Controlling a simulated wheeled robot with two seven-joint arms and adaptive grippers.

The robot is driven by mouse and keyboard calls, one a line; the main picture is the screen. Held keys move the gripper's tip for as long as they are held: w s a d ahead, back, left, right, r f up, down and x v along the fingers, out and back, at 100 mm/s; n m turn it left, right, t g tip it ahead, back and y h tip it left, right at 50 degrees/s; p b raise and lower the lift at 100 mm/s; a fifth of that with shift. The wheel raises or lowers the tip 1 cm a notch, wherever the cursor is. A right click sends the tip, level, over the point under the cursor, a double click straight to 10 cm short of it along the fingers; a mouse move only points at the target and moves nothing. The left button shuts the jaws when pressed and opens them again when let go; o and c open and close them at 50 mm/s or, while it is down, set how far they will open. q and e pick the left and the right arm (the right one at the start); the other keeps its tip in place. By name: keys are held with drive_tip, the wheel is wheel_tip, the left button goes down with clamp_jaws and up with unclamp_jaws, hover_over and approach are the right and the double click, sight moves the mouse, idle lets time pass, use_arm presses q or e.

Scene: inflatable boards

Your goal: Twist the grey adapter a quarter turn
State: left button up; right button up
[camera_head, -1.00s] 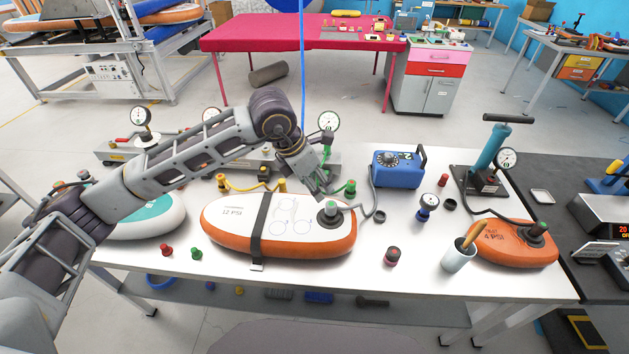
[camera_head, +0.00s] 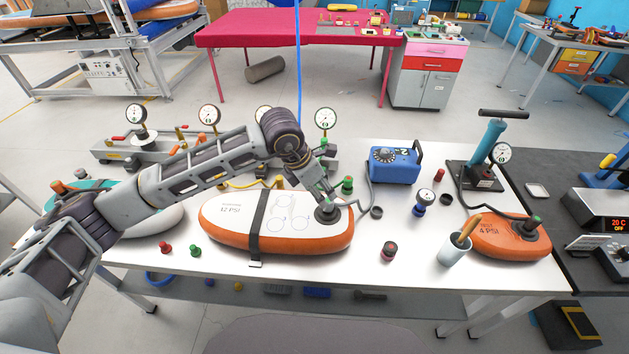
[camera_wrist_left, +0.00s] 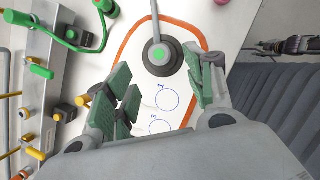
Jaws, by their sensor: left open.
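The grey adapter (camera_head: 326,214) sits on the valve at the right end of the orange and white 12 PSI board (camera_head: 222,225). In the left wrist view the adapter (camera_wrist_left: 159,68) is a round dark grey piece with a green centre and a grey hose running up from it. My left gripper (camera_head: 323,198) is right above the adapter and hides its top in the head view. In the left wrist view the green-padded fingers of the left gripper (camera_wrist_left: 160,78) are spread, with the adapter in line with the gap between them. I see no contact. My right gripper is not in view.
A black strap (camera_head: 260,225) crosses the board. A blue pump box (camera_head: 393,165) with a hose stands behind on the right. A green fitting (camera_head: 347,185) is close to the gripper. A dark cap (camera_head: 389,252) and a cup (camera_head: 455,250) stand to the right.

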sight(328, 207)
use_arm(q)
drive_tip(key=shift+p+x, duration=0.6)
drive_tip(key=shift+x, duration=3.7)
drive_tip(key=shift+a, duration=0.1)
drive_tip(key=c, duration=1)
drive_tip(key=shift+c, duration=0.2)
drive_tip(key=shift+n, duration=0.4)
drive_tip(key=shift+n+t+y+b, duration=0.5)
drive_tip(key=shift+n+y+b, duration=0.4)
drive_tip(key=shift+n, duration=1.2)
drive_tip(key=shift+n, duration=0.3)
